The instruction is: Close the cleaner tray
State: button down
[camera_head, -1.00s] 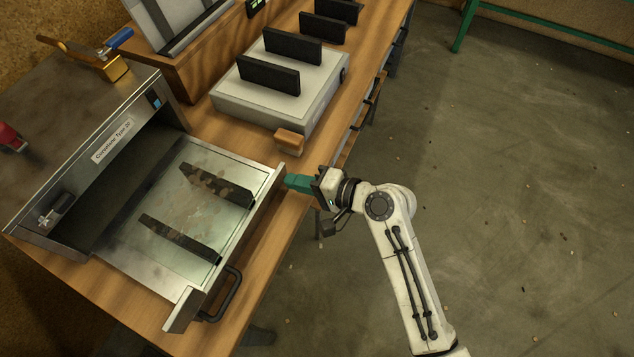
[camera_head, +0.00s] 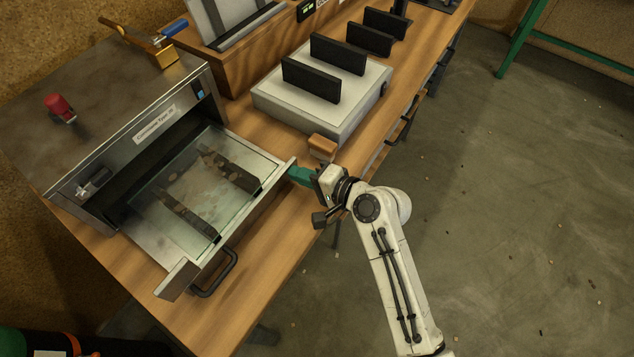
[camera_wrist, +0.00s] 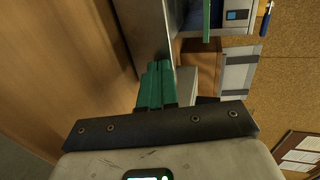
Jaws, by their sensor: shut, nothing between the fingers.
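The cleaner (camera_head: 150,125) is a metal box with a label, at the left of the workbench. Its tray (camera_head: 172,278) is pulled out toward the bench's front edge, though less of it shows than before. Two dark bars (camera_head: 185,212) lie in the tray. A black handle (camera_head: 218,274) is on the tray's front panel. My gripper (camera_head: 296,174) has green fingers, shut and empty, at the far end of that front panel. The fingers look to be touching or very near the panel; I cannot tell which. The green fingers also show in the wrist view (camera_wrist: 156,85).
A white device (camera_head: 325,95) with black upright plates stands behind the tray. A wooden-handled block (camera_head: 322,147) sits near my gripper. A red knob-like item (camera_head: 58,106) and a brass stand (camera_head: 150,47) are on the cleaner's top.

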jog(key=w+a+b, duration=0.2)
jog(key=w+a, duration=0.2)
jog(key=a, duration=0.2)
jog(key=w+a+b, duration=0.3)
jog(key=w+a, duration=0.2)
jog(key=a, duration=0.1)
jog(key=w+a+b, duration=0.3)
jog(key=w+a, duration=0.2)
jog(key=a, duration=0.1)
jog(key=shift+w+a+f, duration=0.1)
jog(key=shift+f, duration=0.05)
jog(key=shift+w+a, duration=0.15)
jog(key=shift+r+b, duration=0.25)
jog(key=shift+b, duration=0.1)
jog(key=shift+r, duration=0.1)
